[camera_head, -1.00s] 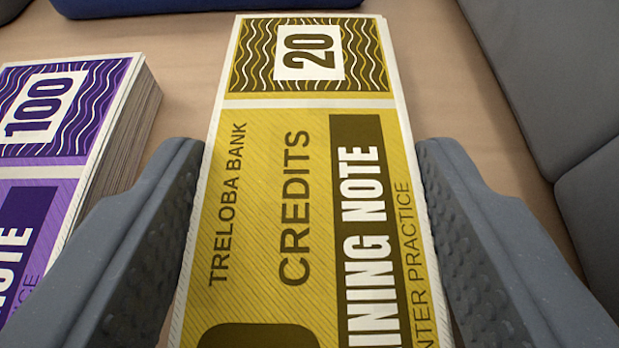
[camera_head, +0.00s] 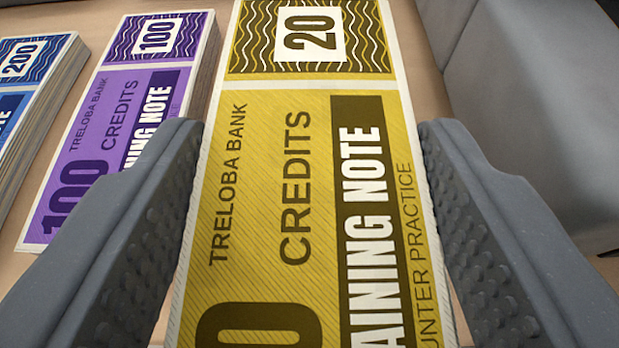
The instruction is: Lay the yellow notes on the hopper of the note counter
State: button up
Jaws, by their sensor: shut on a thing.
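The yellow notes (camera_head: 290,190) are a stack marked 20 CREDITS, in the middle of the view and running from the top edge to the bottom edge. My gripper (camera_head: 312,145) is shut on the yellow notes, with one grey finger against each long side. The notes appear raised above the surface, since the other stacks look smaller and lower. The near end of the yellow notes is cut off by the frame. The note counter and its hopper cannot be made out in this view.
A purple 100 stack (camera_head: 130,110) lies on the tan surface (camera_head: 75,110) left of my gripper, partly behind the left finger. A blue 200 stack (camera_head: 38,75) lies farther left. A grey block or panel (camera_head: 535,90) stands at the right.

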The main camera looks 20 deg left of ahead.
aim_at(307, 312)
jog(key=s, duration=0.1)
jog(key=s+d, duration=0.1)
jog(key=shift+s+r, duration=0.15)
jog(key=shift+s, duration=0.25)
jog(key=shift+s+a+b, duration=0.1)
jog(key=shift+s+b, duration=0.05)
jog(key=shift+b, duration=0.65)
jog(key=s+b, duration=0.1)
jog(key=b, duration=0.1)
jog(key=s+b, duration=0.1)
jog(key=b, duration=0.1)
jog(key=shift+d+b, duration=0.3)
jog(key=shift+d, duration=0.1)
jog(key=s+b, duration=0.1)
jog(key=b, duration=0.2)
jog(key=s+b, duration=0.1)
jog(key=b, duration=0.2)
jog(key=shift+s+d+r, duration=0.1)
jog(key=shift+d+r, duration=0.05)
jog(key=shift+d, duration=0.1)
